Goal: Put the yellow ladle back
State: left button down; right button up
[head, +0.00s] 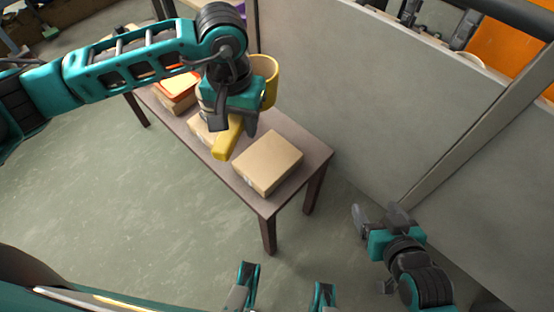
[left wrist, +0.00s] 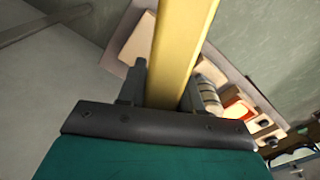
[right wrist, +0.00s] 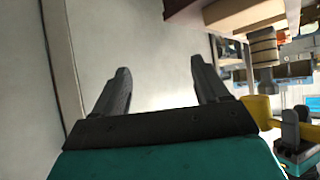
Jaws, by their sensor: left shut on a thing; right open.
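The yellow ladle (head: 228,138) is held above the table, its cup-like bowl (head: 266,70) behind my left gripper and its handle end pointing down toward the front. My left gripper (head: 238,118) is shut on the ladle. In the left wrist view the yellow handle (left wrist: 182,45) runs between the two fingers. My right gripper (head: 378,218) is open and empty, low beside the grey partition. The right wrist view shows its spread fingers (right wrist: 160,88) with nothing between them. Part of the ladle (right wrist: 262,110) also shows at the right of that view. The ladle's place of rest cannot be made out.
A dark wooden table (head: 318,150) stands below the ladle. A cardboard box (head: 268,160) lies at its near end, with an orange-topped box (head: 178,88) and others farther along. A grey partition (head: 330,75) runs behind the table. The floor (head: 130,210) at the left is clear.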

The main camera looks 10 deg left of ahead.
pick_arm(q)
jog(key=shift+m, duration=0.4)
jog(key=d+f+b, duration=0.1)
jog(key=f, duration=0.4)
jog(key=f+b, duration=0.2)
jog(key=f, duration=0.4)
jog(key=d+f+b, duration=0.1)
jog(key=f+b, duration=0.1)
jog(key=f, duration=0.3)
jog(key=shift+w+d+f, duration=0.15)
jog(key=shift+w+d, duration=0.1)
jog(key=shift+d, duration=0.1)
jog(key=shift+f+b, duration=0.65)
jog(key=shift+f, duration=1.4)
pick_arm(e)
notch_tip(320, 180, down, 6)
jog(key=a, duration=0.1)
jog(key=shift+w, duration=0.4)
jog(key=shift+a, duration=0.1)
pick_arm(q)
jog(key=shift+f+b, duration=0.25)
jog(key=shift+b, duration=0.05)
jog(key=c, duration=0.8)
grip_release()
jog(key=shift+s, duration=0.1)
pick_arm(e)
jog(key=shift+f, duration=0.15)
pick_arm(q)
jog(key=shift+o, duration=0.2)
